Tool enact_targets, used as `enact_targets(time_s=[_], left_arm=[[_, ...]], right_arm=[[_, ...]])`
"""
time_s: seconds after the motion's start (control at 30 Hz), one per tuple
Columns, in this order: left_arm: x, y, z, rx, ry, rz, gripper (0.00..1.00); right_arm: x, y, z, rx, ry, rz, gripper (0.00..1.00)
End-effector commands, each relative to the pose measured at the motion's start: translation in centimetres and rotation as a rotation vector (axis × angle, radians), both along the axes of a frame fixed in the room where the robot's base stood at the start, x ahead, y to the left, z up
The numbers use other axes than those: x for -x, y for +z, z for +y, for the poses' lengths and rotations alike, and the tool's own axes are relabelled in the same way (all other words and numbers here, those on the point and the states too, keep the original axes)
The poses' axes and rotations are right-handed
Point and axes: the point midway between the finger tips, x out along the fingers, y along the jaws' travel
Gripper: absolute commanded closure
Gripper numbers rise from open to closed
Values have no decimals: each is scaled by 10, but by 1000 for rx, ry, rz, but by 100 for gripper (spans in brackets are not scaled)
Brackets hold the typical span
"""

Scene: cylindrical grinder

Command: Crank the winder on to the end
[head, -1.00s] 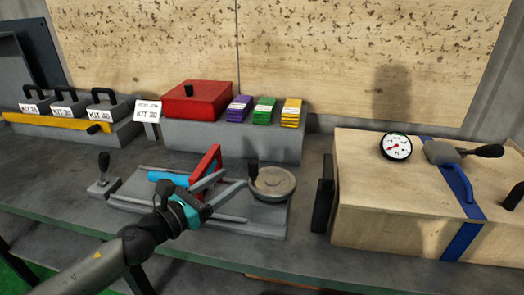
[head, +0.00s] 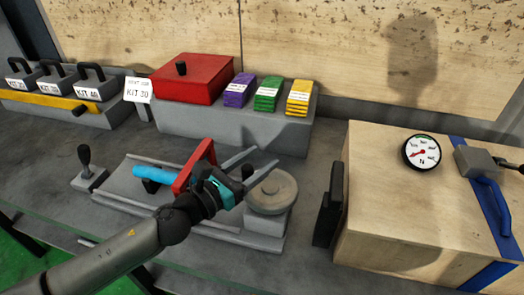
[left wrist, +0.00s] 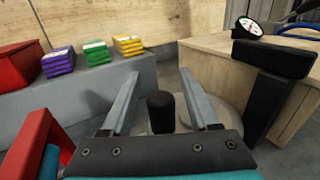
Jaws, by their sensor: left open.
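The winder is a round grey wheel (head: 273,192) on a grey block at the right end of the sliding-rail fixture. Its upright black crank knob (left wrist: 161,112) shows in the left wrist view, standing between my left gripper's two fingers. My left gripper (head: 267,158) is open, with its fingers reaching over the wheel's left side, one on each side of the knob. I cannot tell whether either finger touches it. In the head view the knob (head: 247,172) is partly hidden by the gripper. A red upright plate (head: 194,165) and a blue cylinder (head: 153,175) sit on the fixture. My right gripper is out of view.
A small black-knobbed lever (head: 85,160) stands left of the fixture. Behind it a grey step (head: 230,130) carries a red box (head: 194,82) and coloured packs. A wooden crate (head: 390,205) with a gauge and a black handle (head: 328,205) stands close on the right.

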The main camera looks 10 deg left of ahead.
Motion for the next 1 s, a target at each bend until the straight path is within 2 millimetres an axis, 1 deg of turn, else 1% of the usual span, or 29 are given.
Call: enact_targets(time_s=[0.3, 0.83, 1.0], left_arm=[[1, 0, -1, 0, 0, 0, 40], [1, 0, -1, 1, 0, 1, 100], [0, 0, 0, 0, 0, 0, 100]], right_arm=[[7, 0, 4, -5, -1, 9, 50], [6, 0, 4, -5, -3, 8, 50], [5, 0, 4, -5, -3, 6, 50]])
